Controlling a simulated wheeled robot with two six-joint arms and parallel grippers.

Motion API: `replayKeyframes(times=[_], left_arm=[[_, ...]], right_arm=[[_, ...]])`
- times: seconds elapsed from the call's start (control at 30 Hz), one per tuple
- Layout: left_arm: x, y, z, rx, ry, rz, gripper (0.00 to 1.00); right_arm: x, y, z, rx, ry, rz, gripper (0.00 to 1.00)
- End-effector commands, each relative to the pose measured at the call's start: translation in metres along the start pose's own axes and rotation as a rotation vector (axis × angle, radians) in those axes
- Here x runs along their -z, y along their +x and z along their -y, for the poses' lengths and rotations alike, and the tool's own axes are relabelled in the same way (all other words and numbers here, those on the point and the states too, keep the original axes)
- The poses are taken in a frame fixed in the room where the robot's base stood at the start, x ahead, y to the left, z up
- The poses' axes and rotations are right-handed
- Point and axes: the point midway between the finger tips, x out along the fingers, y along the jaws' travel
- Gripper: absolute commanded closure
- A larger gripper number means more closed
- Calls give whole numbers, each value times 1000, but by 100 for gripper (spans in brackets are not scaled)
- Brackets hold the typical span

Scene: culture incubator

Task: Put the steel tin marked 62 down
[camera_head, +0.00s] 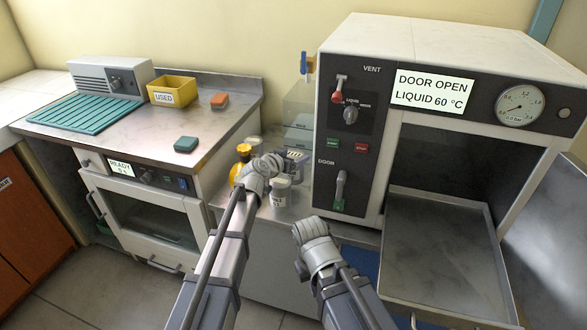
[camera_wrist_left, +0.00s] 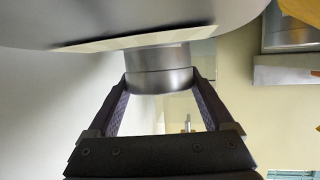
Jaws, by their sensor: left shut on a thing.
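My left gripper (camera_head: 270,166) is over the narrow metal ledge between the low bench and the big steriliser. In the left wrist view its two fingers (camera_wrist_left: 158,88) are shut on the short round steel part of the steel tin (camera_wrist_left: 158,68). The tin's wide grey body and a pale strip fill the top of that view. No number is readable on it. In the head view the gripper and crowded containers partly hide the tin, and I cannot tell whether it touches the ledge. My right gripper (camera_head: 312,232) is lower, in front of the steriliser; its fingers are not clear.
A white-lidded jar (camera_head: 279,191) and a yellow bottle (camera_head: 241,163) stand close to my left gripper. The steriliser's door is open, with an empty steel tray (camera_head: 440,245) out front. The bench holds a yellow USED bin (camera_head: 172,91) and a teal mat (camera_head: 85,114).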

Motion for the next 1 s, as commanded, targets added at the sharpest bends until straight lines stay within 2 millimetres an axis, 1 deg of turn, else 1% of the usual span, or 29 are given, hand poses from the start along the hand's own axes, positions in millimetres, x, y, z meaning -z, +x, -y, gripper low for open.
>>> replayKeyframes(times=[0.03, 0.2, 0.27, 0.33, 0.57, 0.7, 0.73, 0.8, 0.87, 1.0], left_arm=[[-7, 3, 0, 0, 0, -1, 100], [-28, 10, 0, 0, 0, -1, 100], [-33, 12, 0, 0, 0, -1, 100], [-35, 13, 0, 0, 0, -1, 100], [-32, 12, 0, 0, 0, -1, 100], [-37, 13, 0, 0, 0, -1, 100], [-36, 13, 0, 0, 0, 0, 13], [-35, 13, 0, 0, 0, 0, 6], [-35, 13, 0, 0, 0, 0, 0], [-35, 13, 0, 0, 0, 0, 0]], right_arm=[[0, 8, 1, 0, 0, 0, 100], [2, 29, 3, 0, 0, 0, 100], [2, 35, 3, 0, 0, 0, 100], [2, 37, 4, 0, 0, 0, 100], [2, 34, 3, 0, 0, 0, 100], [2, 39, 4, 0, 0, 0, 100], [2, 39, 4, 0, 0, 0, 100], [2, 37, 4, 0, 0, 0, 100], [2, 37, 4, 0, 0, 0, 100], [2, 37, 4, 0, 0, 0, 100]])
